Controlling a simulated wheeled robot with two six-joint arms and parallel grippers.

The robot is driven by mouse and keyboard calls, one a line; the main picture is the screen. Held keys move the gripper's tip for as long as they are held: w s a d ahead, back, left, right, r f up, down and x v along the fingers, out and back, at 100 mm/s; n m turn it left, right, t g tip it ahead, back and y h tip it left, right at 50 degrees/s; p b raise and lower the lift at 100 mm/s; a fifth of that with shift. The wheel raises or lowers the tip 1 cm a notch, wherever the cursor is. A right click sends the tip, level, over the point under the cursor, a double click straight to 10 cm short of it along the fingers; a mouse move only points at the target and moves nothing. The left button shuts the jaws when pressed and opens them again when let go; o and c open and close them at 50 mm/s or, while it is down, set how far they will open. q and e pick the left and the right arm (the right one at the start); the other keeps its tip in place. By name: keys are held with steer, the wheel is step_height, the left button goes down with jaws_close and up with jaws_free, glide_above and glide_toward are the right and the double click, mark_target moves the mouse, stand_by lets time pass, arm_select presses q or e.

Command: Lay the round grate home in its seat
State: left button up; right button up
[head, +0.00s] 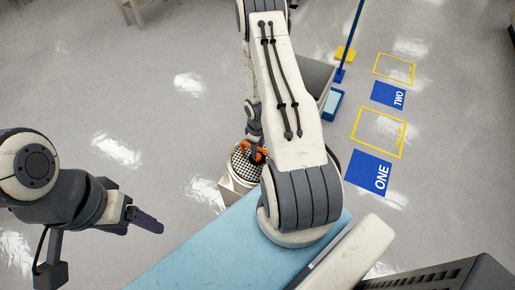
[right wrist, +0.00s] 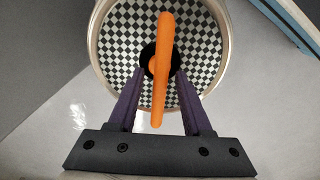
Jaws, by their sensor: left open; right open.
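The round grate (right wrist: 125,35) is a black-and-white chequered disc with an upright orange handle (right wrist: 164,40) at a dark centre. In the right wrist view it lies inside a pale round rim (right wrist: 224,50); whether it sits fully flat, I cannot tell. The grate also shows in the head view (head: 241,166), partly covered by my right arm. My right gripper (right wrist: 161,73) is open, its two purple fingers on either side of the orange handle, with small gaps visible. My left gripper (head: 147,221) is open and empty, far to the left of the grate.
A light-blue surface (head: 205,245) runs along the front, close to the vessel (head: 228,190). A grey bin (head: 317,75) and a blue post (head: 350,40) stand behind my right arm. Blue floor marks ONE (head: 368,172) and TWO (head: 388,95) lie right.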

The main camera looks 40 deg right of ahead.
step_height(320, 180, up, 12)
steer(key=p, duration=1.2)
steer(key=w+a+r+n, duration=0.1)
steer(key=w+a+r, duration=0.1)
steer(key=a+r, duration=1.95)
steer(key=s+a+r, duration=0.4)
steer(key=s+r, duration=0.3)
steer(key=s, duration=0.2)
steer(key=s+a+r+n+y, duration=0.1)
steer(key=s+a+r, duration=0.4)
steer(key=s+r, duration=0.2)
steer(key=shift+s+a+n, duration=0.25)
steer(key=shift+s+n, duration=0.05)
steer(key=shift+s, duration=0.9)
step_height(320, 180, up, 10)
steer(key=p, duration=0.9)
steer(key=shift+f, duration=0.25)
